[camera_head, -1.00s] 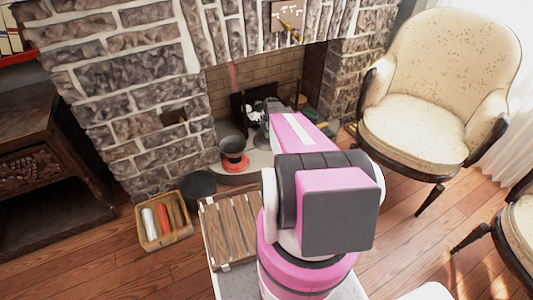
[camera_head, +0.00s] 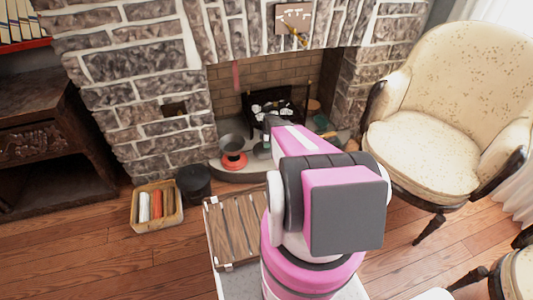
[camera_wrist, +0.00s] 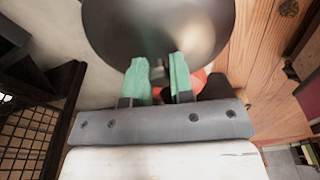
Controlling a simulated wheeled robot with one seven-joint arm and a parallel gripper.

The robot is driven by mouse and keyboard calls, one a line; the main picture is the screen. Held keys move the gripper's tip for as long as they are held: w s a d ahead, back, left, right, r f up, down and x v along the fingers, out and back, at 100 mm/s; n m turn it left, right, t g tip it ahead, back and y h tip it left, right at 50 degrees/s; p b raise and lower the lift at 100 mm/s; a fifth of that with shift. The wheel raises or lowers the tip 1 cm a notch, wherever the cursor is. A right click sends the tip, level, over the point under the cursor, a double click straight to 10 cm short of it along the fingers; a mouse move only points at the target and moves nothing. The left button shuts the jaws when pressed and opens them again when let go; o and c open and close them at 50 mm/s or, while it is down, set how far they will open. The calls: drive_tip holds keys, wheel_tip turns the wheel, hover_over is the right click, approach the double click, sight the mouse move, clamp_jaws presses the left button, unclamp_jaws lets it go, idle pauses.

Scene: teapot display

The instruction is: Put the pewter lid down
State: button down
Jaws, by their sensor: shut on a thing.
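The pewter lid (camera_wrist: 150,22) appears as a large, smooth dark grey round piece at the top of the wrist view, cut off by the frame edge. My gripper (camera_wrist: 160,72) has its green fingers close together at the lid's near edge, shut on it; the exact contact is hard to see. In the head view a dark grey dished piece (camera_head: 231,141), seemingly the same lid, shows above a red-orange round object (camera_head: 233,161) on the hearth. I cannot tell whether they touch. The red object shows partly behind my fingers in the wrist view (camera_wrist: 197,80).
A pale hearth slab (camera_head: 238,176) fronts the fireplace, with a black grate (camera_head: 276,103) inside. A black bucket (camera_head: 194,183) and a basket of rolls (camera_head: 157,206) stand on the floor at left. A cream armchair (camera_head: 450,105) stands at right. Wooden floor lies open at lower left.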

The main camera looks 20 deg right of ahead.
sight(266, 151)
drive_tip(key=shift+f, duration=3.15)
drive_tip(key=c, duration=1)
unclamp_jaws()
drive_tip(key=shift+f, duration=0.1)
drive_tip(key=r, duration=0.4)
drive_tip(key=d+r, duration=0.1)
drive_tip(key=r, duration=0.6)
drive_tip(key=shift+s+d+r, duration=0.15)
drive_tip(key=shift+d+r, duration=0.05)
drive_tip(key=shift+r, duration=0.2)
drive_tip(key=shift+s+r, duration=0.1)
drive_tip(key=shift+r, duration=0.15)
drive_tip(key=s+a+r+m, duration=0.5)
drive_tip(key=s+r, duration=0.3)
drive_tip(key=r, duration=0.1)
drive_tip(key=s+a+r+m+h, duration=0.1)
drive_tip(key=s+a+r+m, duration=0.4)
drive_tip(key=s+r, duration=0.3)
drive_tip(key=s+a+r+m, duration=0.5)
drive_tip(key=s+a+r, duration=0.1)
drive_tip(key=s+r, duration=0.3)
drive_tip(key=shift+s+a+r+m, duration=0.3)
drive_tip(key=shift+s+a+r, duration=0.1)
drive_tip(key=shift+s, duration=0.2)
